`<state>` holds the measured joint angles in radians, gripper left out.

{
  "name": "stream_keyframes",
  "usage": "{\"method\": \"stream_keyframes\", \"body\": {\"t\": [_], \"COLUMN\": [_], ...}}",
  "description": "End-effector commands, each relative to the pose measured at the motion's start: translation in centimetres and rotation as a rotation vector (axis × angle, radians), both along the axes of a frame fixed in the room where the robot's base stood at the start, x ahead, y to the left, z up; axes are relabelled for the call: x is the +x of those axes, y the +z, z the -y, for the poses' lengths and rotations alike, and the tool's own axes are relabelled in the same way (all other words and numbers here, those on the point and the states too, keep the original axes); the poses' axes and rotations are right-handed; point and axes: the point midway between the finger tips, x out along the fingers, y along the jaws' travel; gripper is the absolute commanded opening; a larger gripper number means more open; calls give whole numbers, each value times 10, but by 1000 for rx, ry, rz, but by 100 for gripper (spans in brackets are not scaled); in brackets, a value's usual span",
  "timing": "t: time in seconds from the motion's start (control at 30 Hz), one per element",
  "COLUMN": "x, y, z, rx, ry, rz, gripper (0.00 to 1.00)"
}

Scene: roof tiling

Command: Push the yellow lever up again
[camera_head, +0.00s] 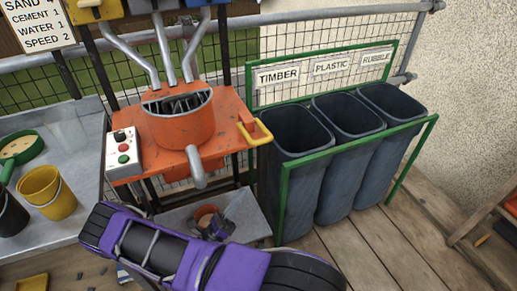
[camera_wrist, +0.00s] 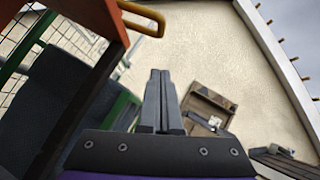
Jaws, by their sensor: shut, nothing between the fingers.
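The yellow lever (camera_head: 262,134) is a bent handle on the right edge of the orange mixer (camera_head: 180,122). In the wrist view, the lever (camera_wrist: 150,20) shows at the upper left, sticking out from the edge of the orange plate (camera_wrist: 85,22). My gripper (camera_wrist: 160,76) is shut and empty.
A control box (camera_head: 123,151) with buttons sits on the mixer's left. Dark bins (camera_head: 297,180) in a green frame (camera_head: 283,205) stand right of the lever. A grey bench (camera_head: 85,215) with a yellow bucket (camera_head: 47,192) is at left. Wooden floor (camera_head: 400,240) is clear at right.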

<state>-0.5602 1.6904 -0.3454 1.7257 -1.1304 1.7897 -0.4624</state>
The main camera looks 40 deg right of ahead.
Motion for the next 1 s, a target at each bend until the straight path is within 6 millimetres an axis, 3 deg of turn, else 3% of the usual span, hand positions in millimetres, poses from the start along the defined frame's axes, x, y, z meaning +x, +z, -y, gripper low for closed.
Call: {"method": "stream_keyframes", "body": {"t": [0.57, 1.0], "x": [-4, 8], "y": [2, 56], "z": [10, 76], "rx": [-27, -26], "ry": [-9, -11], "rz": [-32, -30], "gripper": [0, 0]}}
